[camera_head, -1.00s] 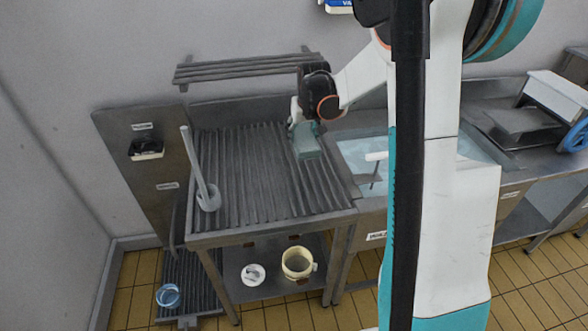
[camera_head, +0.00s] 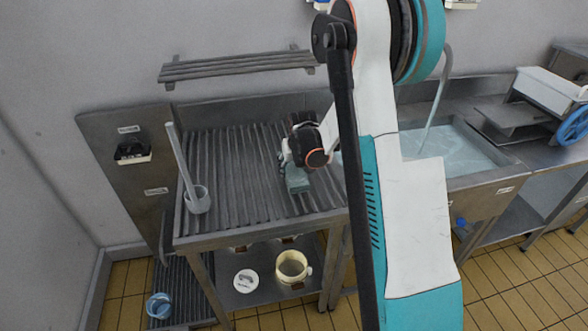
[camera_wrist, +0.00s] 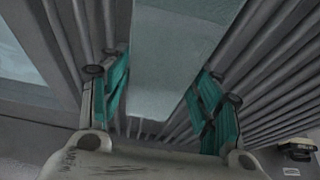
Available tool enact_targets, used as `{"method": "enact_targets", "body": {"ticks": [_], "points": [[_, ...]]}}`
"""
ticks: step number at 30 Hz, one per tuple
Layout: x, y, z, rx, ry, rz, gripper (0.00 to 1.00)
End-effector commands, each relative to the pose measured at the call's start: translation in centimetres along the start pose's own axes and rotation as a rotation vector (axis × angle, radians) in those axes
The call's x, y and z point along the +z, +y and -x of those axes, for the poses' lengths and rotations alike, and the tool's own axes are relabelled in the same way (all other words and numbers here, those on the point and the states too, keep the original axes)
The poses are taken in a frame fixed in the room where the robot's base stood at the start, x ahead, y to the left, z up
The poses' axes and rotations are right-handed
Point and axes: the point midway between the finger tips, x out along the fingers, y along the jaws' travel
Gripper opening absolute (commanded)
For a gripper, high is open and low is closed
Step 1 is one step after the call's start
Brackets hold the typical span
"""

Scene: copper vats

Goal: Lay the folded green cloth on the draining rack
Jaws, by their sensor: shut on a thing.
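The draining rack (camera_head: 235,190) is a ribbed grey metal top on a steel stand, left of the sink. My gripper (camera_head: 290,162) is over the right part of this rack. It is shut on the folded green cloth (camera_head: 298,183), a pale grey-green flat pad. In the wrist view the cloth (camera_wrist: 172,45) extends out from between my teal fingers (camera_wrist: 160,92), with the rack's ribs behind it. The cloth is close above the ribs or touching them; I cannot tell which. My gripper hides part of the cloth in the head view.
A grey pot with a long handle (camera_head: 197,200) stands on the rack's left side. A slatted wall shelf (camera_head: 235,66) hangs behind. A water-filled sink (camera_head: 450,150) lies to the right. A cream pot (camera_head: 292,266) sits on the lower shelf. The rack's middle is clear.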

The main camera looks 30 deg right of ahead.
Motion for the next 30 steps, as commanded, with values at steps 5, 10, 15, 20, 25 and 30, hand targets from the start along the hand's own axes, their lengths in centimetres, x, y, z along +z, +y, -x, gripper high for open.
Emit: {"method": "enact_targets", "body": {"ticks": [5,10,15,20,25,30], "points": [[0.0,0.0,0.0,0.0,0.0,0.0,0.28],[0.1,0.0,-0.3,0.0,0.0,0.0,0.28],[0.1,0.0,-0.3,0.0,0.0,0.0,0.78],[0.1,0.0,-0.3,0.0,0.0,0.0,0.78],[0.1,0.0,-0.1,0.0,0.0,0.0,0.78],[-0.1,0.0,1.5,0.0,0.0,0.0,0.78]]}}
